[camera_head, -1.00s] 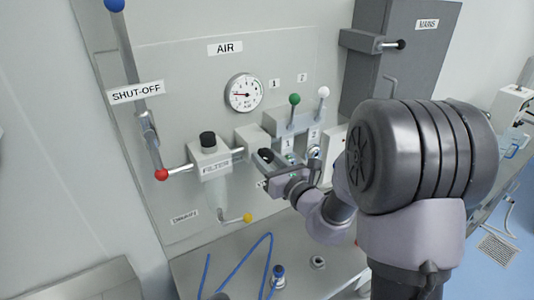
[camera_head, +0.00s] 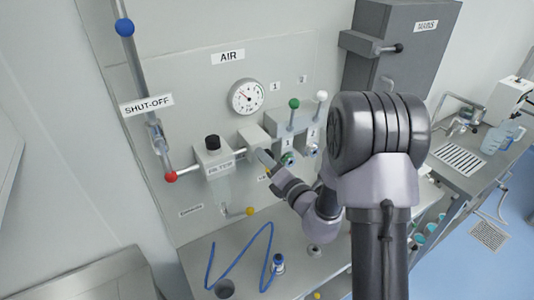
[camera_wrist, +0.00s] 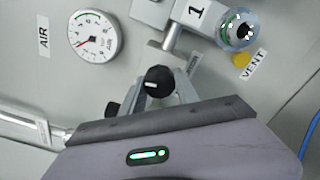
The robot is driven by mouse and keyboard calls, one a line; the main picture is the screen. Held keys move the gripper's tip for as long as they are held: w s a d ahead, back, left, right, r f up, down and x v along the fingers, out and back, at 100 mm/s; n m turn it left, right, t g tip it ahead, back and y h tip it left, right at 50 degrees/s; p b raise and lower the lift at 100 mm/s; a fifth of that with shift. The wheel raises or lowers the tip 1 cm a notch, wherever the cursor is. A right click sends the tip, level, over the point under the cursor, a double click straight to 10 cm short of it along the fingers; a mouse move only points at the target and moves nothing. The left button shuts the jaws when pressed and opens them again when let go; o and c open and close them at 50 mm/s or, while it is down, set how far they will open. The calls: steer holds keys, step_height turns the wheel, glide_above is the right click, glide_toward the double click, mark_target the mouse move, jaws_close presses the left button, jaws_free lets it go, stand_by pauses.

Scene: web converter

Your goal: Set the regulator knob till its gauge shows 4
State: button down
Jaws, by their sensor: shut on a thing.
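The round white gauge (camera_head: 247,97) sits under the AIR sign. Its red needle points to the upper left in the head view; the numeral it marks is too small to read surely. The gauge also shows at the upper left of the wrist view (camera_wrist: 95,37), turned on its side. The black regulator knob (camera_wrist: 158,80) with a pale mark is between my fingers in the wrist view. My gripper (camera_wrist: 155,93) is shut on it, and also shows in the head view (camera_head: 263,159), where it largely hides the knob. The grey regulator block (camera_head: 252,137) is just behind.
Left of my gripper stands the filter unit (camera_head: 213,158) with a black top. Green (camera_head: 294,104) and white (camera_head: 321,96) ball levers stand close right. A yellow drain ball (camera_head: 250,211) and blue hose (camera_head: 211,268) are below.

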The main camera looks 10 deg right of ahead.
steer(key=shift+r+m+p, duration=0.1)
steer(key=shift+m+p, duration=0.3)
steer(key=shift+m, duration=0.2)
steer(key=c, duration=0.9)
jaws_free()
steer(key=shift+s, duration=0.1)
